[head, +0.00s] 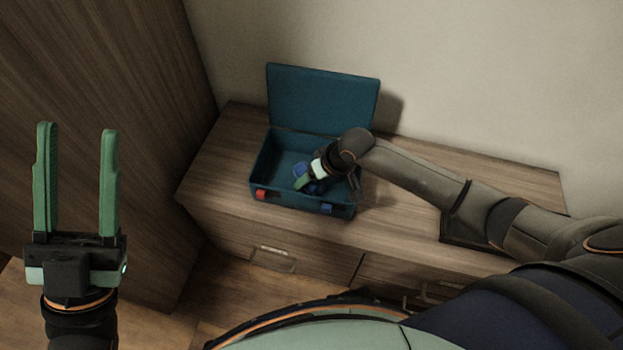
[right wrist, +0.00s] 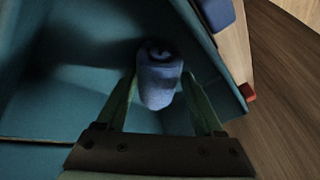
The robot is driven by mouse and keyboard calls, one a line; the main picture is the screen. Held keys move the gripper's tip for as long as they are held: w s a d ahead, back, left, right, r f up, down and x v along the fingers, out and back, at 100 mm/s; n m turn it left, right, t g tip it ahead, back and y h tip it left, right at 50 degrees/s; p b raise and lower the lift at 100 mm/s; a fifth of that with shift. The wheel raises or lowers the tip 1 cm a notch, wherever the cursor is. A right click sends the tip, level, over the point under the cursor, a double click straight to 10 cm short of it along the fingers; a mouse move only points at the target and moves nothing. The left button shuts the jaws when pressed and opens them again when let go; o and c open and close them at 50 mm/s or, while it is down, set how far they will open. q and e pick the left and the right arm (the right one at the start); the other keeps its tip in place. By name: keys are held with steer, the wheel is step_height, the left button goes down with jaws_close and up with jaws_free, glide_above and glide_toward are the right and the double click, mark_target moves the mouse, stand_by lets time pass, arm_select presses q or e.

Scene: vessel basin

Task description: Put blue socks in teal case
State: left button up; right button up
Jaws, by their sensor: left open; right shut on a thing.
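The teal case (head: 322,97) stands on the dresser with its lid open against the wall side. My right gripper (head: 303,180) reaches down into the case. Its fingers (right wrist: 158,85) are shut on the rolled blue socks (right wrist: 158,80), which are inside the case walls in the right wrist view. In the head view, blue patches of the socks (head: 315,188) show beside the green fingers, partly hidden by them. I cannot tell whether the socks touch the case floor. My left gripper (head: 77,130) is open and empty, raised at the left, away from the case.
The case front has a red latch (head: 261,194) and a blue latch (head: 326,208). A dark flat object (head: 462,228) lies on the dresser (head: 215,165), partly under my right arm. A tall wooden cabinet (head: 150,60) stands at the left. The dresser top left of the case is clear.

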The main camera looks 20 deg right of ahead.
steer(key=shift+f, duration=0.1)
steer(key=o, duration=1.3)
